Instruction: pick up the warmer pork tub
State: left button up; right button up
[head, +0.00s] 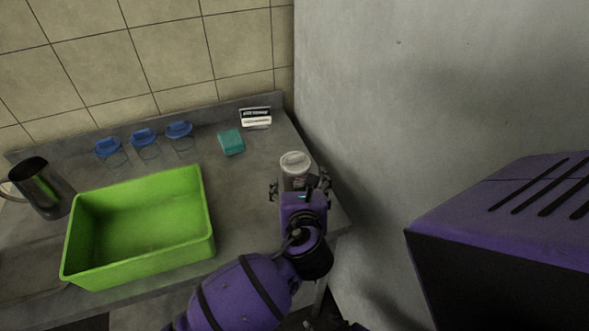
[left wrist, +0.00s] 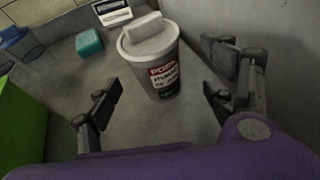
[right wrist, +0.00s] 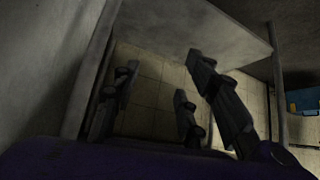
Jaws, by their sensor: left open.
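The pork tub (head: 295,165) is a grey lidded tub standing upright at the right end of the grey counter. In the left wrist view the tub (left wrist: 152,62) shows a label reading "PORK". My left gripper (head: 301,187) is at the near side of the tub. In the left wrist view its open fingers (left wrist: 165,88) are spread to either side of the tub, with a gap on each side. My right gripper (right wrist: 155,92) shows only in the right wrist view, with its fingers apart and nothing between them, below counter height over a tiled floor.
A green bin (head: 140,225) stands left of my left arm. A grey wall (head: 400,120) rises close to the tub's right.

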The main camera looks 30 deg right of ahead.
aim_at(296, 183)
pick_arm(q)
jog(key=x, duration=0.5)
jog(key=shift+w+a+f+b, duration=0.25)
jog(key=shift+f+b, duration=0.05)
jog(key=shift+w+d+f, duration=0.1)
jog(key=shift+w+d, duration=0.15)
jog(key=shift+w, duration=0.1)
jog(key=c, duration=1.6)
jog(key=shift+c, duration=0.8)
